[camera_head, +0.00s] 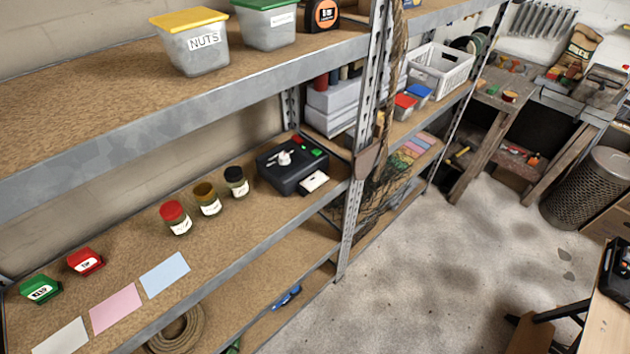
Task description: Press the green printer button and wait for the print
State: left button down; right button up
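Neither of my grippers is in view.
Jars with red (176,219), yellow-brown (207,200) and black (236,182) lids stand left of the printer. Green (40,289) and red (85,262) stamp-like blocks and paper cards (115,307) lie further left. The upper shelf (250,85) overhangs.

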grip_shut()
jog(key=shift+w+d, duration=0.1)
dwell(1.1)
